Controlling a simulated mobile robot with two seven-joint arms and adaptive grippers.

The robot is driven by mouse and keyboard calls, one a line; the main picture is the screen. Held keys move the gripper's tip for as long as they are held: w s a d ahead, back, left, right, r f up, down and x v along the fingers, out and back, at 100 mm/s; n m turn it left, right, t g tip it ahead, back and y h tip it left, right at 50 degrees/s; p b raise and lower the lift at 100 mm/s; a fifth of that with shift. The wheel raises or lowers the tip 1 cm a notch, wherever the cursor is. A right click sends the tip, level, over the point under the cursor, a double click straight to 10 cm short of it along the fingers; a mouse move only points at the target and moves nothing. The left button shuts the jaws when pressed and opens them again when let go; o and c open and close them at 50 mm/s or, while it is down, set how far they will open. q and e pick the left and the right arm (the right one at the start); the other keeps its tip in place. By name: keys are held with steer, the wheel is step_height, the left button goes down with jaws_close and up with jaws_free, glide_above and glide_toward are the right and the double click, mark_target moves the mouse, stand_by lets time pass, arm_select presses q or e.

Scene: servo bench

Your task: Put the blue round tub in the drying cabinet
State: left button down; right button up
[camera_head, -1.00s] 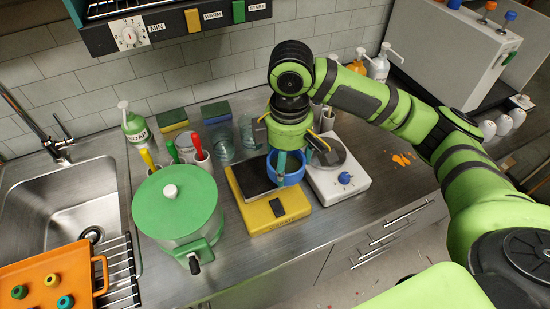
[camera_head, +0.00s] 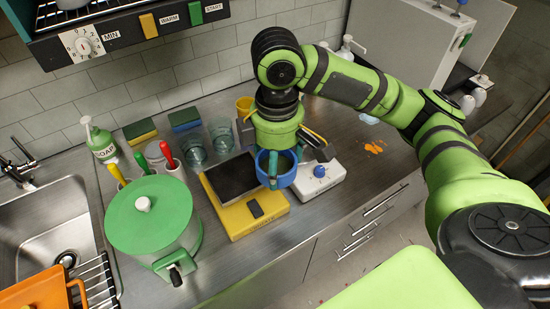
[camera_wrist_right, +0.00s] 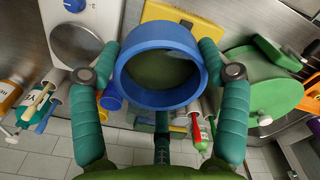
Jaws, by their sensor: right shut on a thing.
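The blue round tub (camera_head: 288,179) is held in my right gripper (camera_head: 279,164), above the strip between the yellow scale and the white hot plate. In the right wrist view the tub (camera_wrist_right: 160,99) sits between the two teal fingers of the right gripper (camera_wrist_right: 160,60), which are shut on its sides. Its opening shows a dull green inside. The drying cabinet (camera_head: 118,37) hangs on the wall at the upper left, with a dial and WARM and START buttons. Part of a wire rack shows inside it. My left gripper is not in view.
A green lidded pot (camera_head: 150,215) stands left of the yellow scale (camera_head: 262,226). The white hot plate (camera_head: 318,182) is right of the tub. Soap (camera_head: 103,146), sponges and glass beakers line the back. The sink (camera_head: 50,225) is at left. Bench right of the hot plate is mostly clear.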

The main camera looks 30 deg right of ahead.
mark_target(267, 170)
steer(key=shift+f, duration=0.1)
stand_by(0.4)
steer(key=m, duration=0.2)
steer(key=f+m, duration=0.1)
steer(key=a+f+m+b, duration=0.1)
steer(key=m, duration=0.1)
steer(key=shift+w+f+m, duration=0.2)
steer(key=shift+w+m, duration=0.1)
steer(key=shift+w, duration=0.05)
steer(key=m, duration=0.1)
steer(key=f+m, duration=0.1)
steer(key=m, duration=0.1)
steer(key=f+m, duration=0.1)
steer(key=m, duration=0.1)
steer(key=shift+w+a, duration=0.15)
steer(key=shift+w, duration=0.1)
steer(key=shift+s+a+f, duration=0.1)
steer(key=shift+d+b, duration=0.2)
steer(key=shift+b, duration=0.1)
